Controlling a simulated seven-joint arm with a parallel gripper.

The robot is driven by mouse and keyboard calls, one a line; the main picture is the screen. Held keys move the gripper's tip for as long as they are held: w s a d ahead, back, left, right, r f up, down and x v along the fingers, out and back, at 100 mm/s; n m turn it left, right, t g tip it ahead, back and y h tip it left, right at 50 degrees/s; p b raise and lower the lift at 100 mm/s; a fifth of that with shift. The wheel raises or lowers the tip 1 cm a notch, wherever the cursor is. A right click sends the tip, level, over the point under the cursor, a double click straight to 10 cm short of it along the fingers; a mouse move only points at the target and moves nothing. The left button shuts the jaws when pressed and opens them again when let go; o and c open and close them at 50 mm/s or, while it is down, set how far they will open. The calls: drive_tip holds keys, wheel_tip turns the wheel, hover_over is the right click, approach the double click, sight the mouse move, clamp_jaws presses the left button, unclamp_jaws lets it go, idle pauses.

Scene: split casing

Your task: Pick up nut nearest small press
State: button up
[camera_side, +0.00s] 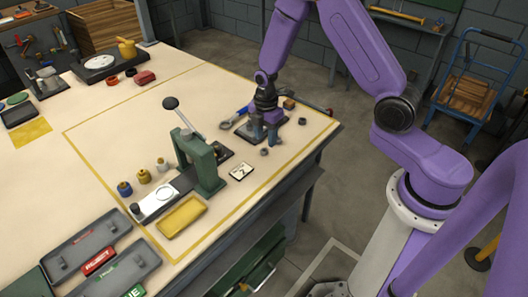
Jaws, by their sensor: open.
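The small press (205,165) is green with a black-knobbed lever and stands upright near the middle of the table. A small dark nut (264,152) lies on the bare tabletop to its right. A second dark nut (302,121) lies farther right, away from the press. My gripper (266,139) points down just above and behind the nearer nut, over a dark block-like fixture. Its jaws are open. I see no nut between them, though the fingers blend with the fixture and the exact gap is unclear.
A white tag marked 2 (241,171) lies in front of the nut. The table edge is close on the right.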

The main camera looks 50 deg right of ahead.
sight(265, 154)
drive_tip(key=shift+a+f, duration=0.15)
drive_tip(key=shift+f, duration=2.2)
clamp_jaws()
